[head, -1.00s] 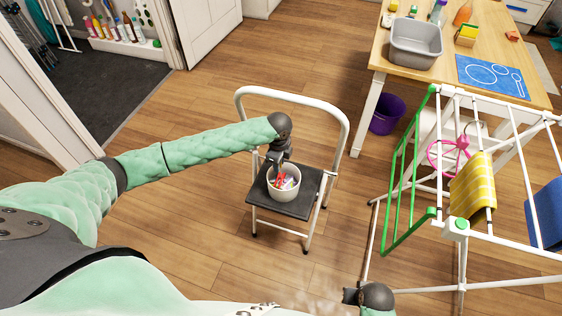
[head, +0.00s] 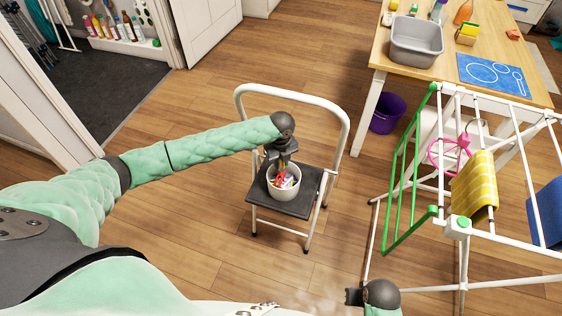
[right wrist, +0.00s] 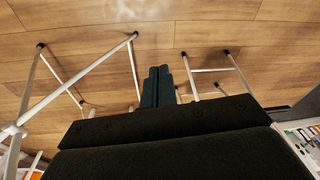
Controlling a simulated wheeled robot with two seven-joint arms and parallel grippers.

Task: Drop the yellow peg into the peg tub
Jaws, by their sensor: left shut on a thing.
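The white peg tub (head: 285,192) stands on the dark seat of a step stool. Several small red, white and other coloured pegs show inside it. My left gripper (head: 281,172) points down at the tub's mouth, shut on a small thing. That thing is mostly hidden by the fingers and too small to make out. I cannot pick out the yellow peg for certain among the colours there. My right gripper (head: 350,296) is at the bottom of the head view, away from the tub. Its fingers (right wrist: 157,87) lie together, empty, in the right wrist view.
The step stool (head: 262,212) has a white hoop rail behind the tub. A white and green drying rack (head: 460,228) with cloths stands at the right. A wooden table (head: 420,83) with a grey basin and a purple bucket (head: 388,113) are behind. The floor left of the stool is clear.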

